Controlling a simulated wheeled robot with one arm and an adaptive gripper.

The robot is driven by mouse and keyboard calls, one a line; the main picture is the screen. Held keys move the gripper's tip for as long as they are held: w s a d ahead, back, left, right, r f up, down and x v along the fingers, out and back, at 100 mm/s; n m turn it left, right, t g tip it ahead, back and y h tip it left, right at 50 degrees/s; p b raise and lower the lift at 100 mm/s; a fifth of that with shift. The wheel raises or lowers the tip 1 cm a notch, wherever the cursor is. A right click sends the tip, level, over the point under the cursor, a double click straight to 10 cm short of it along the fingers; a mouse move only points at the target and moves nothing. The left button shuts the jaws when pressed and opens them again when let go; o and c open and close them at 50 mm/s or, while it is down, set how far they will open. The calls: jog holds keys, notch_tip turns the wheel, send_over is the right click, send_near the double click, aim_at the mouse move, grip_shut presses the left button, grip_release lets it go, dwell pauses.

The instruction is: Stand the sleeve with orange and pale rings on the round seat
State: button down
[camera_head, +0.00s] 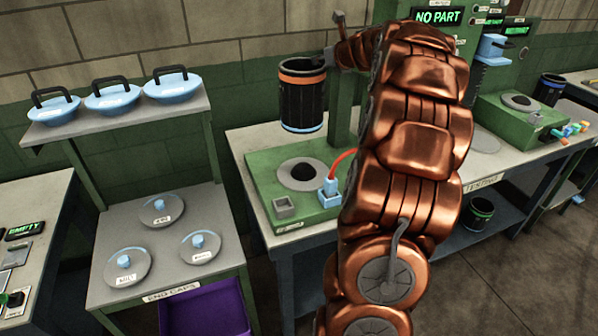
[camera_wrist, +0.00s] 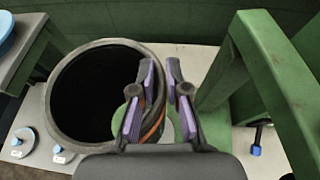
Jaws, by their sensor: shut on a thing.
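The sleeve (camera_head: 302,105) is a black cylinder with an orange ring near its top and a pale ring near its bottom. It hangs upright in the air above the round seat (camera_head: 283,176), a grey disc with a dark centre on a green fixture, with a clear gap below it. My gripper (camera_wrist: 162,90) is shut on the sleeve's wall at the rim, one purple-padded finger on each side. The sleeve's open mouth also shows in the wrist view (camera_wrist: 55,112). In the head view my gripper is mostly hidden behind the sleeve and arm.
A green post (camera_head: 341,110) stands close right of the sleeve, and a blue connector (camera_head: 328,190) with a red hose sits beside the seat. At left is a shelf with blue lids (camera_head: 112,96) and end caps (camera_head: 124,264). Another sleeve (camera_head: 549,90) stands at far right.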

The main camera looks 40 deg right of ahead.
aim_at(323, 91)
jog(key=shift+s+d+f, duration=0.15)
jog(key=shift+s, duration=0.15)
jog(key=shift+s+f+b, duration=0.1)
jog(key=shift+f+b, duration=0.1)
jog(key=shift+b, duration=0.1)
notch_tip(323, 91, down, 9)
jog(key=b, duration=0.8)
jog(key=shift+r+b, duration=0.15)
jog(key=shift+b, duration=0.2)
jog(key=shift+d+f+b, duration=0.1)
jog(key=shift+f+b, duration=0.55)
jog(key=shift+f, duration=4.35)
jog(key=c, duration=1.1)
grip_release()
jog(key=shift+f, duration=0.15)
jog(key=shift+c, duration=0.2)
jog(key=v, duration=1.2)
jog(key=shift+b, duration=0.45)
